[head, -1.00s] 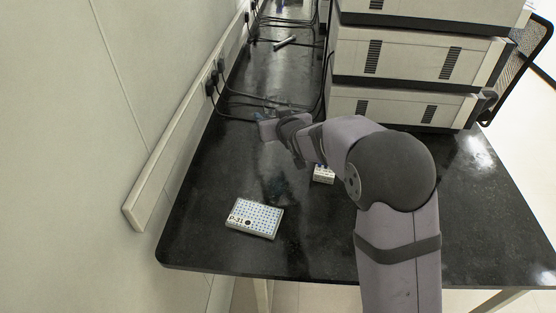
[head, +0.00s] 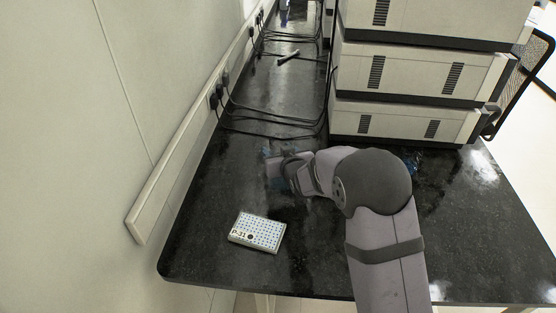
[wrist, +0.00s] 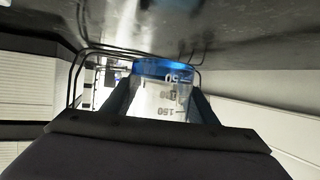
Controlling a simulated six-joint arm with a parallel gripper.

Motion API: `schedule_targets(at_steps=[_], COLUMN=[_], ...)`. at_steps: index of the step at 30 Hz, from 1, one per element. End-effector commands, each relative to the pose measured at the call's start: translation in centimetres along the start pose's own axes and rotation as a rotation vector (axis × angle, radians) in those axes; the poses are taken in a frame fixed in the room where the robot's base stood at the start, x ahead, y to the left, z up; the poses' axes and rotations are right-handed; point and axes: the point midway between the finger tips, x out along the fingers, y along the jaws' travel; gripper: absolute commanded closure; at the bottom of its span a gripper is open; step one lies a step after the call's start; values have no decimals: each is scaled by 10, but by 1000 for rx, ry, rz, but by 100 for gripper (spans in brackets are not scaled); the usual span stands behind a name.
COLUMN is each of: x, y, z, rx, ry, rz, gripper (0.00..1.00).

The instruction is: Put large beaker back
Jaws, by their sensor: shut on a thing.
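The large beaker (wrist: 165,98) is clear with printed volume marks and blue liquid at its base. It sits between my two dark fingers in the wrist view, which shows the bench upside down at the top. My gripper (wrist: 164,103) is shut on it. In the head view my gripper (head: 274,168) is over the middle left of the bench, behind the white rack. The beaker is mostly hidden there by my gripper, with only bluish traces beside it. I cannot tell whether its base touches the bench.
A white rack (head: 257,231) labelled P-31 lies on the black bench (head: 310,265) near the front left. Stacked instruments (head: 405,118) stand at the back right. Black cables (head: 265,130) run along the left wall. A small bluish clear object (head: 412,160) shows right of my arm.

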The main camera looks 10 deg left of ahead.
Motion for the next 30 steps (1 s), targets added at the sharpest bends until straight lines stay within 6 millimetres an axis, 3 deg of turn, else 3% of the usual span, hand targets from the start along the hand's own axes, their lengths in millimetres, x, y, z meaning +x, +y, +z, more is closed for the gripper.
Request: schedule_targets(at_steps=[5,15,27,28,30], x=[1,14,16,16,15], y=[0,0,0,0,0], z=[2,33,37,37,36], rx=[0,0,0,0,0], ry=[1,1,3,1,1], rz=[0,0,0,0,0], gripper=[75,75,75,45,29])
